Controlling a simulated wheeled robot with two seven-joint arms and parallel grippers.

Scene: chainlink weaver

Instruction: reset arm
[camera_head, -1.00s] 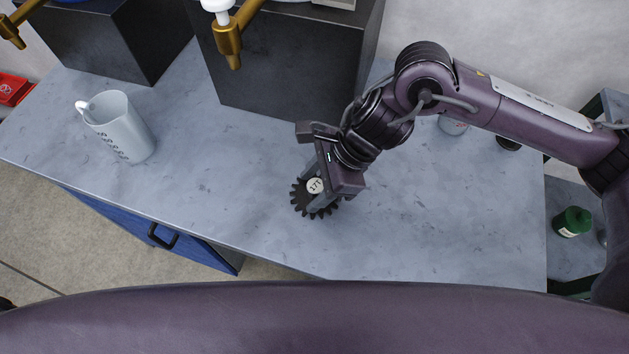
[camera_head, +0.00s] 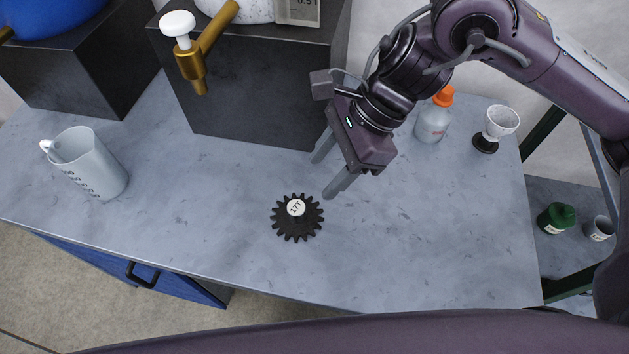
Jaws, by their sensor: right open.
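My right gripper (camera_head: 325,178) is open and empty above the grey worktop, up and to the right of a black gear. Its two grey fingers are spread apart and do not touch the gear. The black gear (camera_head: 297,230) lies flat on the worktop and has a round white label on top, reading what looks like 17T. My left gripper does not show.
A grey mug (camera_head: 91,165) stands at the left of the worktop (camera_head: 400,245). Dark blocks (camera_head: 240,90) stand at the back, with a brass tap (camera_head: 199,75) in front. An orange-capped bottle (camera_head: 433,120) and a white cup (camera_head: 500,123) stand at the right.

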